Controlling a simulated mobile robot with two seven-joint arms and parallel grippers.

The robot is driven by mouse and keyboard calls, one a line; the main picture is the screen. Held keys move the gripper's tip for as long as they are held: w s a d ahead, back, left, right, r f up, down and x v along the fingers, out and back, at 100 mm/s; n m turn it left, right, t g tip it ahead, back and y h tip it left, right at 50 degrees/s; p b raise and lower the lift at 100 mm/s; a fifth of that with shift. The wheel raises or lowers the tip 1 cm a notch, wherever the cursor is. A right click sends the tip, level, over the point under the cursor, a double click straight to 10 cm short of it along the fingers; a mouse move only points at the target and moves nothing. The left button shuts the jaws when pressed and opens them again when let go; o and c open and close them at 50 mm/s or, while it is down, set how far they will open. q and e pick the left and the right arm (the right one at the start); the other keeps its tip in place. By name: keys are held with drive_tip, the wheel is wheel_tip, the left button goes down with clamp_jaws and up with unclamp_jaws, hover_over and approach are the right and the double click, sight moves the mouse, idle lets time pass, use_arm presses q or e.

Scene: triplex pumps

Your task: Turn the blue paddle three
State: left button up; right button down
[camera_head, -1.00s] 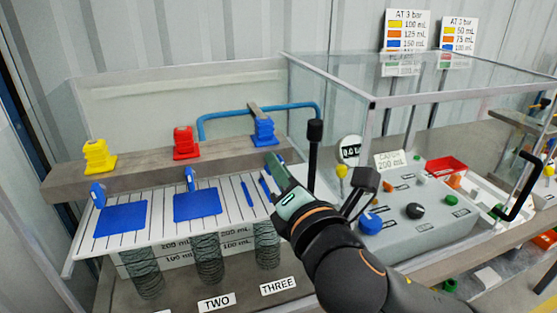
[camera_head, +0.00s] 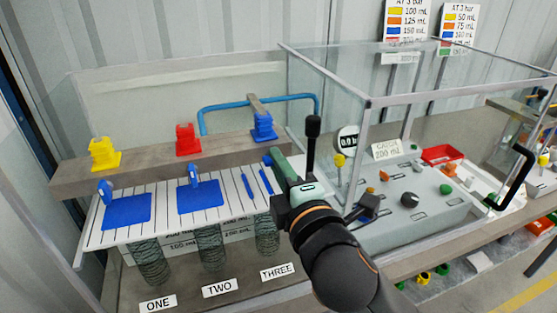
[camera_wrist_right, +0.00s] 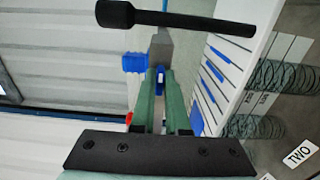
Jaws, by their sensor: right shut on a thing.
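The blue paddle three (camera_head: 268,159) stands at the back of the white slatted panel, below the blue stacked block (camera_head: 263,127) and above the THREE label (camera_head: 277,270). My right gripper (camera_head: 274,160) reaches it from the front right, with its green fingers closed around it. In the right wrist view a bit of blue paddle (camera_wrist_right: 160,76) shows between the two fingertips; the fingers hide most of it. Paddles one (camera_head: 106,190) and two (camera_head: 193,175) stand to the left, each behind a wide blue patch. My left gripper is not in view.
A black knobbed lever (camera_head: 312,140) stands upright just right of my right gripper and looms close in the wrist view (camera_wrist_right: 175,20). A clear-walled case (camera_head: 330,78) and a grey control box (camera_head: 410,215) with knobs lie to the right.

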idle(0.5)
drive_tip(key=c, duration=0.9)
unclamp_jaws()
